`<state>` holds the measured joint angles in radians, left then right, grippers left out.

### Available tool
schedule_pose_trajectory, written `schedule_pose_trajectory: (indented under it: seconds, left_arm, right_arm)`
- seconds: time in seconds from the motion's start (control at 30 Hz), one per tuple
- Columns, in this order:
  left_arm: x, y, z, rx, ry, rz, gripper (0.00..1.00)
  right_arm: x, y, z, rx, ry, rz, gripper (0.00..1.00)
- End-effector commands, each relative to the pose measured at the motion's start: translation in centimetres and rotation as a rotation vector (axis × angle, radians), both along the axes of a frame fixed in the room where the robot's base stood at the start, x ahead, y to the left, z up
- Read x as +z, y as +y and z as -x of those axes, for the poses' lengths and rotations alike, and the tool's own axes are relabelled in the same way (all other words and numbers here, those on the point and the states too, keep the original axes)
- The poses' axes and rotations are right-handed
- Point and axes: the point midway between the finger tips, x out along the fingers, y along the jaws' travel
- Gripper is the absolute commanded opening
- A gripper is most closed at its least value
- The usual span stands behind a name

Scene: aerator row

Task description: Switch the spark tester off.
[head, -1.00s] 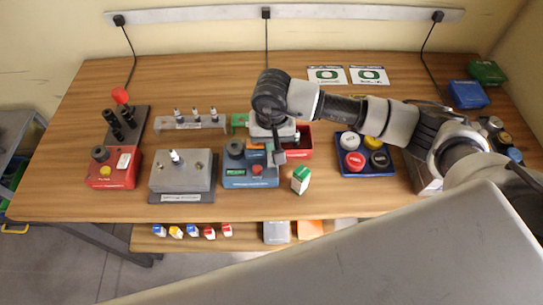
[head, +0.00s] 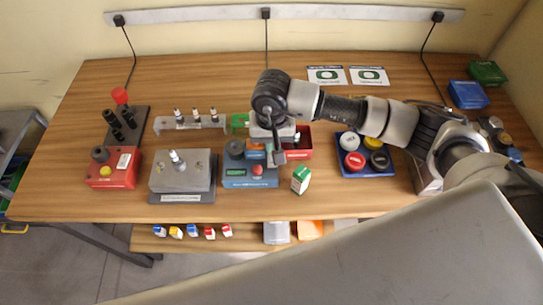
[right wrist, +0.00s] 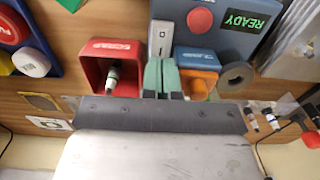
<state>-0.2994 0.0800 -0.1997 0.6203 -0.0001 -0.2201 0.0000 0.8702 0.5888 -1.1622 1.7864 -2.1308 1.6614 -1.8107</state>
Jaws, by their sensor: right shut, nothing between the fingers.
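The spark tester looks to be the blue box (head: 232,162) left of my right gripper in the head view, with a red button (head: 257,169) and a small green display. In the right wrist view the blue box (right wrist: 228,42) shows the same red button (right wrist: 200,20) and a lit display (right wrist: 246,20) reading READY. A pale switch plate (right wrist: 161,40) is beside it, just beyond my fingertips. My right gripper (right wrist: 162,62) is shut and empty; its greenish fingers point at the plate's lower end. Contact cannot be told. My left gripper is out of view.
A red bin (right wrist: 110,68) is close beside the fingers, with an orange and blue part (right wrist: 197,70) on their other side. A green and white carton (head: 301,179) stands to the right. A grey block (head: 180,178) stands left of the blue box.

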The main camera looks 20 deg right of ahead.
Motion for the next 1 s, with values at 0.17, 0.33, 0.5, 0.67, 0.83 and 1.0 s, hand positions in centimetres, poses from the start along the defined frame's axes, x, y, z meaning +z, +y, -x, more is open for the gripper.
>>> schedule_pose_trajectory:
  seconds: [0.17,0.33,0.5,0.67,0.83,1.0]
  left_arm:
    - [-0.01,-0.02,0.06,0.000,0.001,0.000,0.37]
    - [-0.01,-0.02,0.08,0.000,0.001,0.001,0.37]
    - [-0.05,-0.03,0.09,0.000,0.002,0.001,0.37]
    - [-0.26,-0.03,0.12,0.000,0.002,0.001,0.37]
    - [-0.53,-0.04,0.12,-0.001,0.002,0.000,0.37]
    - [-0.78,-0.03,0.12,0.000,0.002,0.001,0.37]
  right_arm:
    - [0.00,0.01,0.00,0.000,0.000,0.000,0.00]
    - [0.00,0.01,0.00,0.000,0.000,0.000,0.00]
    - [-0.04,0.00,0.00,0.000,0.000,0.000,0.00]
    - [-0.23,0.00,0.00,0.000,0.000,0.000,0.00]
    - [-0.47,0.00,-0.01,0.000,0.000,0.000,0.00]
    - [-0.70,0.00,-0.01,0.000,0.000,0.000,0.00]
